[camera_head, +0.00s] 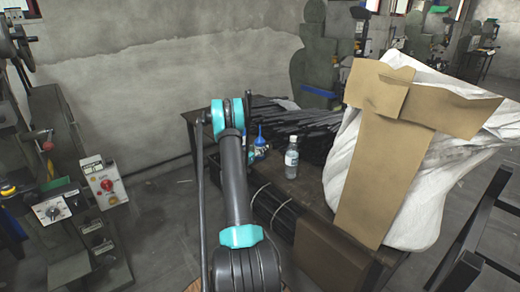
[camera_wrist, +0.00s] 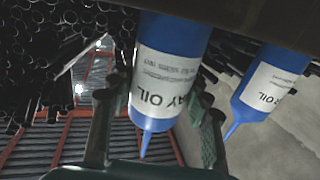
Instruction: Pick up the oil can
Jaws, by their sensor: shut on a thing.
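A blue oil can (camera_wrist: 165,85) with a white label reading "OIL" sits between the fingers of my gripper (camera_wrist: 158,100) in the wrist view. The gripper is shut on it. Its nozzle points to the bottom of that picture. A second blue oil can (camera_wrist: 268,88) with a similar label is to the right, outside the fingers. In the head view, a small blue oil can (camera_head: 260,136) shows just right of my arm, by the table's back left part. My gripper is mostly hidden behind the arm there.
The table (camera_head: 312,194) carries a heap of dark rods (camera_head: 290,122), a clear bottle (camera_head: 291,158) and a white sack (camera_head: 415,215) with cardboard (camera_head: 380,160) over it. Machines with a control box (camera_head: 106,186) stand at the left. Floor between them is clear.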

